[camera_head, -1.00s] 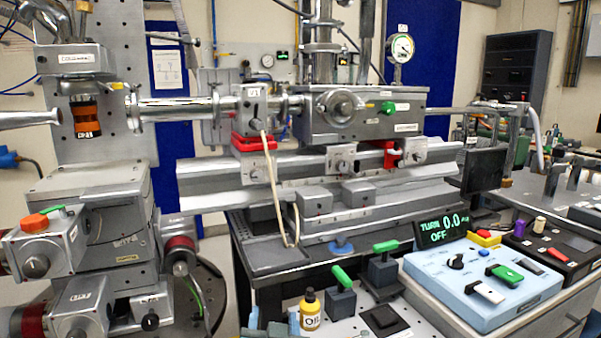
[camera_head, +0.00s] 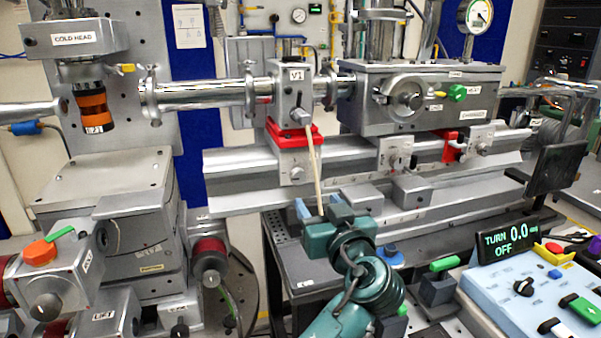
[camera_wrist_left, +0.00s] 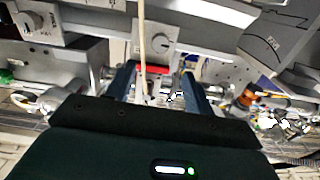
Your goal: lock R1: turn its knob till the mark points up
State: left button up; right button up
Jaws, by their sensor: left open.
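The label R1 is not readable here. The rail clamp under the V1 valve and its red block has a small round silver knob (camera_head: 297,173) on its front, likely R1's. The knob also shows in the wrist view (camera_wrist_left: 161,42), upside down, beyond the fingers. The direction of its mark is too small to tell. My left gripper (camera_head: 320,202) is open and empty, below and a little right of the knob, apart from it. Its two blue fingers (camera_wrist_left: 159,72) stand either side of the red block in the wrist view. My right gripper is not in view.
Other carriages with knobs (camera_head: 398,160) sit further right on the rail (camera_head: 345,165). A blue control box (camera_head: 535,300) stands front right.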

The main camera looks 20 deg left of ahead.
aim_at(300, 177)
pick_arm(q)
jog(key=p+x, duration=0.1)
jog(key=x, duration=1)
jog(key=shift+w+a+p, duration=0.25)
jog(key=shift+a+p, duration=0.05)
jog(key=shift+p, duration=0.05)
jog(key=c, duration=1)
